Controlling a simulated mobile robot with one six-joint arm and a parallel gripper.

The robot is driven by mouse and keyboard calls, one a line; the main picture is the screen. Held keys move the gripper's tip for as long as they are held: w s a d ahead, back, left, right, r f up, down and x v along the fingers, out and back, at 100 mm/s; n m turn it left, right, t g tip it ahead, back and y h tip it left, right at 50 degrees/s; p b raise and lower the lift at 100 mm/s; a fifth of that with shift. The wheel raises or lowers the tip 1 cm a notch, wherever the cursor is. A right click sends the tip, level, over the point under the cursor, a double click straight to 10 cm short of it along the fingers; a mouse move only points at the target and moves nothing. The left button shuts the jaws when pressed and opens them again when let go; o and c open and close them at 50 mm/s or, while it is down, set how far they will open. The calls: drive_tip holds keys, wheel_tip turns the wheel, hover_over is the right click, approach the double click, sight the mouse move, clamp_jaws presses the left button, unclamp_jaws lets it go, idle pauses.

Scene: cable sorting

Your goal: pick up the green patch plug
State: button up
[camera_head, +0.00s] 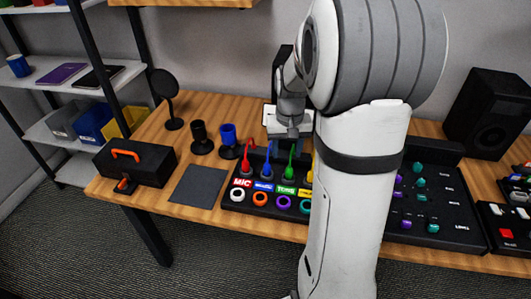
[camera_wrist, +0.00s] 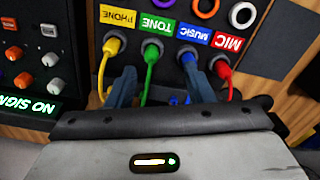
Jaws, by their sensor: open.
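The green patch plug (camera_head: 289,170) stands in the patch box (camera_head: 232,205) by the TONE label, its cable rising toward the back. It also shows in the wrist view (camera_wrist: 151,53). My gripper (camera_wrist: 160,74) is open and empty, pointing at the plug row. In the wrist view the green plug lies ahead between the fingers, and the right finger lies close to the blue plug (camera_wrist: 187,55) and its cable. I cannot tell whether they touch. In the head view my gripper (camera_head: 290,135) is behind and above the plugs, partly hidden by my arm.
The yellow plug (camera_wrist: 113,44) and red plug (camera_wrist: 221,68) flank the green and blue ones. Coloured ring sockets line the box's front. A mixer (camera_head: 432,205) stands to the right, a dark mat (camera_head: 198,186) and a black toolbox (camera_head: 135,162) to the left.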

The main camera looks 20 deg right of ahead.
sight(289, 168)
drive_tip(key=shift+m, duration=0.3)
drive_tip(key=f, duration=0.1)
drive_tip(key=w+d+f, duration=0.2)
drive_tip(key=f, duration=0.1)
drive_tip(key=shift+d, duration=0.25)
wheel_tip(289, 168, down, 7)
drive_tip(key=shift+a+f+b, duration=0.1)
drive_tip(key=shift+b, duration=0.35)
drive_tip(key=shift+c, duration=0.5)
clamp_jaws()
